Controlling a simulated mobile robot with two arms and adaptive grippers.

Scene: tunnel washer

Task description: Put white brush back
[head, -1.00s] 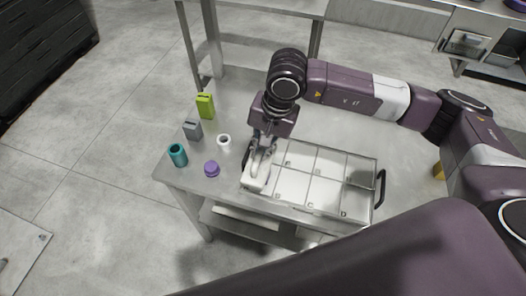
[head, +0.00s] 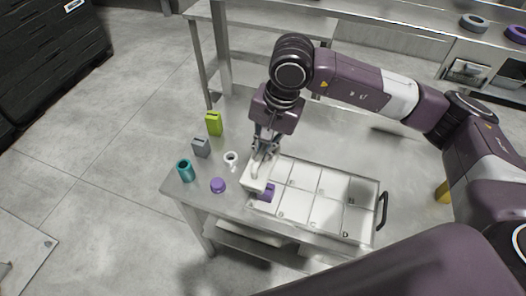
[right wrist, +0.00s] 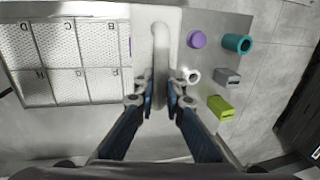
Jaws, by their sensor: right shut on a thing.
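My right gripper (head: 264,153) is shut on the white brush (head: 255,176). In the head view the brush is at the left end of the divided tray (head: 357,232), partly over its edge; I cannot tell how high it is. In the right wrist view, the gripper (right wrist: 160,98) has its fingers on either side of the brush's pale handle (right wrist: 160,50). The lettered tray (right wrist: 68,107) lies to the left of the brush there. A purple thing (head: 267,192) shows at the tray's left end, beside the brush. My left gripper is not in view.
Left of the tray stand a purple round piece (head: 218,185), a teal cup (head: 185,171), a small white ring-shaped piece (head: 231,158), a grey block (head: 201,148) and a green block (head: 213,124). The tray has a black handle (head: 383,211). The tabletop behind the tray is clear.

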